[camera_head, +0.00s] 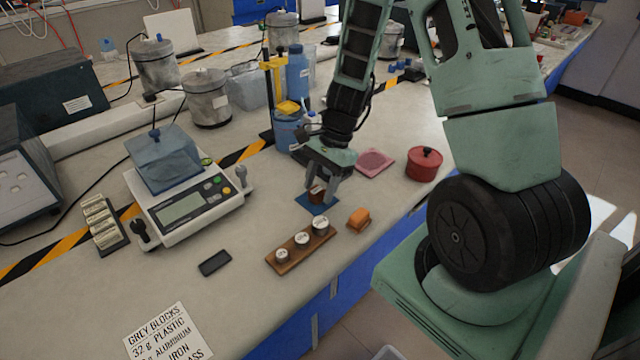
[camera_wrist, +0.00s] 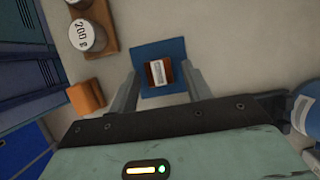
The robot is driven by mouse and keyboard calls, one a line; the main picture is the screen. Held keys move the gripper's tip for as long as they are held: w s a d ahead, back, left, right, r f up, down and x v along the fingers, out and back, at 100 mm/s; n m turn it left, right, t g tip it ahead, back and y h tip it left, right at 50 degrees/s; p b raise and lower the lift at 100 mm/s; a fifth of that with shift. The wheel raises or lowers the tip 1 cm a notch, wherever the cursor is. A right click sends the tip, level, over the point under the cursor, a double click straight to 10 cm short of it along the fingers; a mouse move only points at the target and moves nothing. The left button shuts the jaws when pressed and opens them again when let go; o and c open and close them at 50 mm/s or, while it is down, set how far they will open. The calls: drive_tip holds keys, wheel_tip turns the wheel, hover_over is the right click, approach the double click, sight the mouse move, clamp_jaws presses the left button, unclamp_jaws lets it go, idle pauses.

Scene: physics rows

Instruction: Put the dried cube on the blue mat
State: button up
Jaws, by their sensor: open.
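A small reddish-brown cube (camera_head: 317,194) with a pale label sits on the blue mat (camera_head: 303,203). In the wrist view the labelled cube (camera_wrist: 158,73) rests near the middle of the mat (camera_wrist: 172,50), with blue showing around it. My gripper (camera_head: 322,197) is open, pointing down over the mat. In the wrist view its two fingers (camera_wrist: 163,80) stand on either side of the cube's near part, with visible gaps. Whether the cube is dry cannot be told.
A wooden weight holder (camera_head: 290,258) with labelled weights and an orange block (camera_head: 359,218) stand close by. A pink mat (camera_head: 374,162) and a red pot (camera_head: 424,163) lie to the right. A balance (camera_head: 185,205) stands left, and a blue bottle (camera_head: 297,72) behind.

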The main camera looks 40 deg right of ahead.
drive_tip(key=p+v, duration=0.1)
drive_tip(key=v, duration=1.1)
drive_tip(key=s+a+r+n+g+h, duration=0.1)
drive_tip(key=s+a+r+n, duration=0.1)
drive_tip(key=a+n, duration=0.45)
drive_tip(key=s+a+r+n, duration=0.2)
drive_tip(key=a+n, duration=0.2)
drive_tip(key=a, duration=0.6)
drive_tip(key=s+a+r+n+t+h, duration=0.1)
drive_tip(key=s+a+r+n+h, duration=0.1)
drive_tip(key=s+a+n, duration=0.9)
drive_tip(key=s+n, duration=0.3)
drive_tip(key=n, duration=0.1)
drive_tip(key=shift+a+r+h, duration=0.25)
drive_tip(key=shift+h, duration=0.15)
